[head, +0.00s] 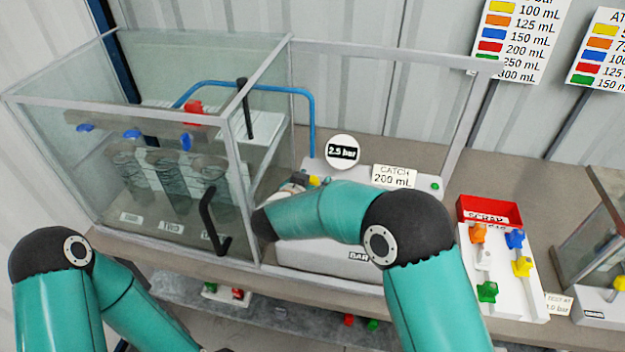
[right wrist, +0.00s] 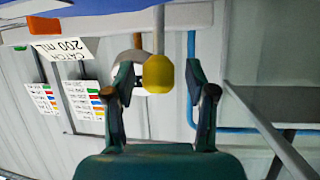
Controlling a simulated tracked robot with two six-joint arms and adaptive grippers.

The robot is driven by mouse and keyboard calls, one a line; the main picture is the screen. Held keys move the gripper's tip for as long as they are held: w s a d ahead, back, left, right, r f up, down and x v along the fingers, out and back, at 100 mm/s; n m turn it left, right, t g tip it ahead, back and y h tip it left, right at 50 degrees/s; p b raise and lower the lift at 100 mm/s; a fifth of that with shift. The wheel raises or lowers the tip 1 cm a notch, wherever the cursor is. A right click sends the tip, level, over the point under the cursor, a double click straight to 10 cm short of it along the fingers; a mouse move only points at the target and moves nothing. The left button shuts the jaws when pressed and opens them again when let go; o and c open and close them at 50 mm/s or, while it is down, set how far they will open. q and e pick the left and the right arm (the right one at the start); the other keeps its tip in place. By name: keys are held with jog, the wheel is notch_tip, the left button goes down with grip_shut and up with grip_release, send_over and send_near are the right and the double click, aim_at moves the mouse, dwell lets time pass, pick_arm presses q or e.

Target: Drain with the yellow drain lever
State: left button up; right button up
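The yellow drain lever (head: 313,181) shows as a small yellow spot on the white pump unit (head: 325,252), beside my right forearm. In the right wrist view, its rounded yellow knob (right wrist: 158,74) on a pale stem sits between the spread fingers of my right gripper (right wrist: 157,80). The gripper is open, with gaps visible on both sides of the knob. In the head view, my right arm mostly hides that gripper. A round gauge above reads 2.5 bar (head: 343,151). A sign reads CATCH 200 mL (head: 394,177). My left gripper is out of view below the head view's edge.
A glass enclosure (head: 150,232) with a black handle (head: 210,220) and labelled cylinders stands left. A red SCRAP bin (head: 490,206) and a white board with coloured levers (head: 503,288) are on the right. Colour-coded volume charts (head: 512,35) hang behind.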

grip_shut()
jog(key=shift+a, duration=0.1)
jog(key=shift+r, duration=0.1)
